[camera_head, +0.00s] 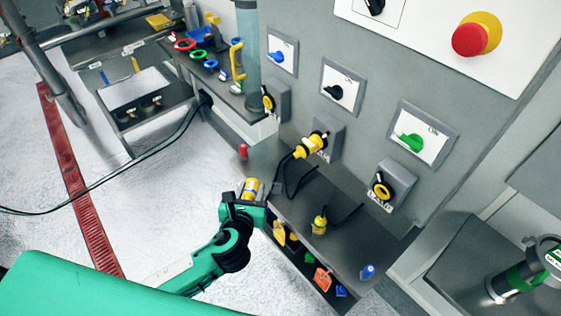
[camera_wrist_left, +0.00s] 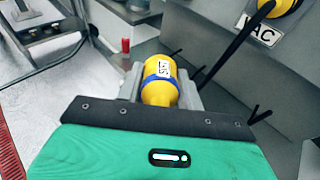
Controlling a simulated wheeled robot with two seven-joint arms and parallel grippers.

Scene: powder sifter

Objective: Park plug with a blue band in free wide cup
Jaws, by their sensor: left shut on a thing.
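My left gripper (camera_head: 254,192) is shut on a yellow plug with a blue band (camera_head: 249,187), above the left side of a dark shelf. The left wrist view shows the plug (camera_wrist_left: 160,90) between the gripper's fingers (camera_wrist_left: 160,92), with a white label and the blue band around it. Another yellow plug (camera_head: 311,145) sits in a wall socket, and one (camera_head: 320,222) stands upright on the shelf. A round yellow-and-black socket (camera_head: 381,188) is on the panel at right. I cannot clearly make out a free wide cup. My right gripper is not in view.
The dark shelf (camera_head: 345,255) runs below the grey panel, with coloured tags (camera_head: 322,279) along its front. A small red object (camera_head: 243,151) and a blue one (camera_head: 367,271) are at its ends. Black cables lie near the plugs. A red emergency button (camera_head: 470,40) is above.

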